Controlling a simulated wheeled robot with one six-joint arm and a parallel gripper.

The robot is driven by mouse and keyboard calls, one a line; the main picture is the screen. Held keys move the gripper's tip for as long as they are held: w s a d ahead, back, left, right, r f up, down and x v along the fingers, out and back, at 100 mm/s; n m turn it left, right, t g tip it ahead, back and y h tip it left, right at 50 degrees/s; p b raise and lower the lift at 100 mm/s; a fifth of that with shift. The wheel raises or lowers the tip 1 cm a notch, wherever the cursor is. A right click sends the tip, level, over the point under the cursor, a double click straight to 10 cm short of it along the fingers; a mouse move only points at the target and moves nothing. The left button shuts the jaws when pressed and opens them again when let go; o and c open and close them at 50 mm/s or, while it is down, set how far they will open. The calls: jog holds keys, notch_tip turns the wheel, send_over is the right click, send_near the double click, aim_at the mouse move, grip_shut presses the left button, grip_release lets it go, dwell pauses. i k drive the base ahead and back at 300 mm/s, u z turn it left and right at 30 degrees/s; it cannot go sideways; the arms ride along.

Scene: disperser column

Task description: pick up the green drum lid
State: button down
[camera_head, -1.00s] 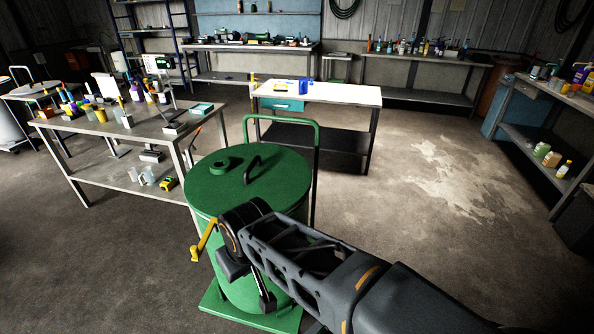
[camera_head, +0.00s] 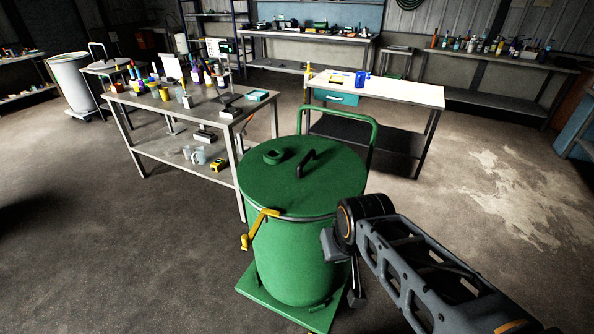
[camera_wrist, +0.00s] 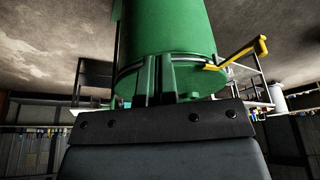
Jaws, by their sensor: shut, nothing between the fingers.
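The green drum lid (camera_head: 287,187) lies flat on the green drum (camera_head: 300,260) in the head view. It has a black handle (camera_head: 308,160) and a green round cap (camera_head: 275,155). A yellow lever (camera_head: 258,226) hangs at the rim on the front left. In the wrist view, which is upside down, my gripper's (camera_wrist: 156,72) fingers are together and empty, in front of the drum's side and rim. I cannot tell whether they touch it.
The drum stands on a green cart with a tall push handle (camera_head: 376,135) behind. A cluttered metal table (camera_head: 180,110) is behind left, a white-topped bench (camera_head: 400,90) behind right. A white drum (camera_head: 72,85) stands far left. Floor at the left front is clear.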

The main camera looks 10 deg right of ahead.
aim_at(297, 176)
jog(key=u, duration=2.4)
jog(key=i, duration=1.55)
jog(key=z, duration=3.65)
jog(key=i, duration=0.5)
